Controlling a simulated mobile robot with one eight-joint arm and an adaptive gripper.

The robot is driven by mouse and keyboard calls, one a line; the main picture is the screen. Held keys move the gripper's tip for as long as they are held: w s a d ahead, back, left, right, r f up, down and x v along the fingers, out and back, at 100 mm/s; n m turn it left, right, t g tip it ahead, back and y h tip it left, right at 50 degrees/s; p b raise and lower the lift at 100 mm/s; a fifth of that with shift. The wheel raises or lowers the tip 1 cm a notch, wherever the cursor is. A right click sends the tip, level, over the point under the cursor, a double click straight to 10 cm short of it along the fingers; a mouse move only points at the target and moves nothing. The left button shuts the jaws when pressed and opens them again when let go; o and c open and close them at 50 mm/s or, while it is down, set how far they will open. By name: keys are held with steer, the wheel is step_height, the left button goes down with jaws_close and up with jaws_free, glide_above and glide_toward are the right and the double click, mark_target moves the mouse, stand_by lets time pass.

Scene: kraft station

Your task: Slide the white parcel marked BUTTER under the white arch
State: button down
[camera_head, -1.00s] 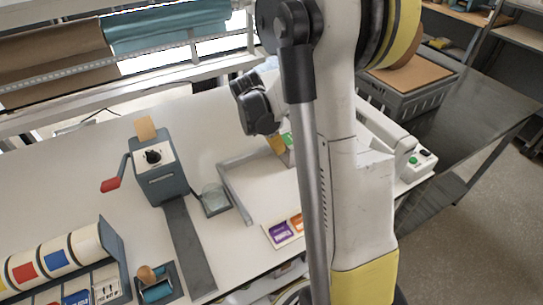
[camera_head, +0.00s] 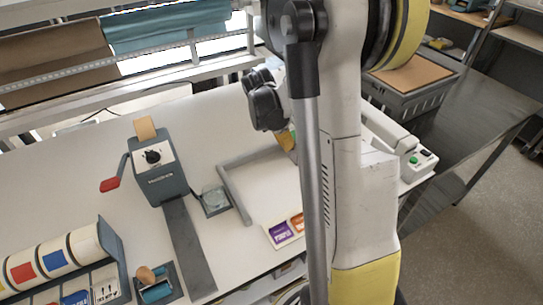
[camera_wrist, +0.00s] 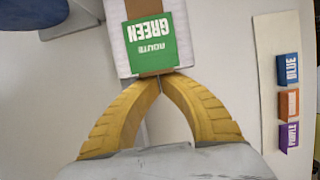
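A white parcel (camera_wrist: 118,42) with a brown band and a green label reading GREEN ROUTE, upside down in view, lies at the top of the wrist view. No BUTTER marking shows on the visible part. My gripper's yellow fingers (camera_wrist: 160,80) meet at their tips, right at the parcel's near edge; I cannot tell whether they touch it. Nothing shows between the tips. In the head view my arm covers most of this area. I cannot make out a white arch in either view.
A card (camera_wrist: 268,100) with blue, orange and purple labels lies right of my gripper. The head view shows a grey crank device (camera_head: 160,180), a grey frame (camera_head: 235,190), a white unit with a green button (camera_head: 418,163) and a grey crate (camera_head: 415,95).

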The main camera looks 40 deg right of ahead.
mark_target(297, 135)
steer(key=shift+s+d, duration=0.15)
steer(key=shift+d, duration=0.55)
steer(key=shift+s+d, duration=0.15)
steer(key=shift+d, duration=0.5)
steer(key=shift+s+d+b, duration=0.2)
steer(key=shift+d+b, duration=0.1)
steer(key=shift+d, duration=0.75)
steer(key=shift+w+a+r, duration=0.1)
steer(key=shift+w+a, duration=0.1)
steer(key=shift+a, duration=0.85)
steer(key=d+p+v, duration=0.1)
steer(key=p+v, duration=0.5)
steer(key=v, duration=0.4)
steer(key=shift+d+r+p, duration=0.25)
steer(key=shift+p, duration=0.1)
steer(key=shift+s+a, duration=0.1)
steer(key=shift+s, duration=0.05)
